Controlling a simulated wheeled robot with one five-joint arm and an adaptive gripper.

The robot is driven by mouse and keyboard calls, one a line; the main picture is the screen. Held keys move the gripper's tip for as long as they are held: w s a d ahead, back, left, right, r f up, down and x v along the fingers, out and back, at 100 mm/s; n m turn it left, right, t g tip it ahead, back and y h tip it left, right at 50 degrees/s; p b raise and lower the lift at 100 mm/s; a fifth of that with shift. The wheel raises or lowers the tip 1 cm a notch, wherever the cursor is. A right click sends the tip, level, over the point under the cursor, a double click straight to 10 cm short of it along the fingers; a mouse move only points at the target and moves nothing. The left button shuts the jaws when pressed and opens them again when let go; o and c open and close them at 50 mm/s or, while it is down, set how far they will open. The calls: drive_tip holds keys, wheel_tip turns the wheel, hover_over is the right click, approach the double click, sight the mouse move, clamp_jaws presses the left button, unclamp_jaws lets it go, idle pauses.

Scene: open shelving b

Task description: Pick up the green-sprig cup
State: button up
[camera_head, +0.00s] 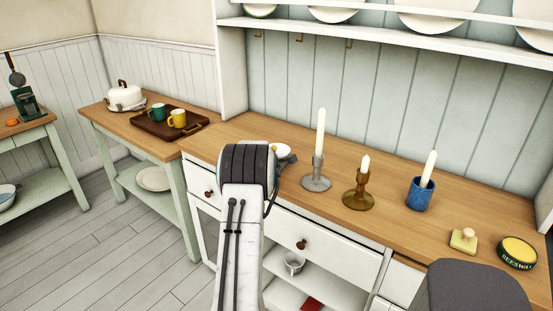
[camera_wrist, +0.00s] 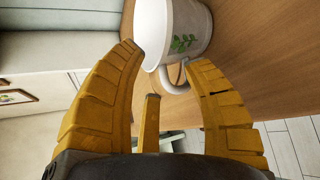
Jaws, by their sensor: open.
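The green-sprig cup (camera_wrist: 188,27) is white with a green leaf sprig on its side and a white handle. In the wrist view it is at the top, on a wooden surface, just beyond my fingertips. My gripper (camera_wrist: 165,58) is open, with its yellow fingers spread and nothing between them. The handle is close to the right fingertip; I cannot tell whether they touch. In the head view my arm hides the gripper and most of that spot. A small white piece (camera_head: 283,151) shows beside my arm on the counter; I cannot tell whether it is the cup.
On the counter stand a grey candlestick (camera_head: 317,170), a brass candlestick (camera_head: 358,190), a blue cup with a candle (camera_head: 419,194) and a beeswax tin (camera_head: 517,253). Another pale cup (camera_head: 294,262) is on the shelf below. A tray (camera_head: 152,127) on the left table holds two mugs.

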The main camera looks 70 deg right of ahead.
drive_tip(key=shift+o, duration=0.3)
clamp_jaws()
drive_tip(key=shift+r, duration=0.1)
idle(0.4)
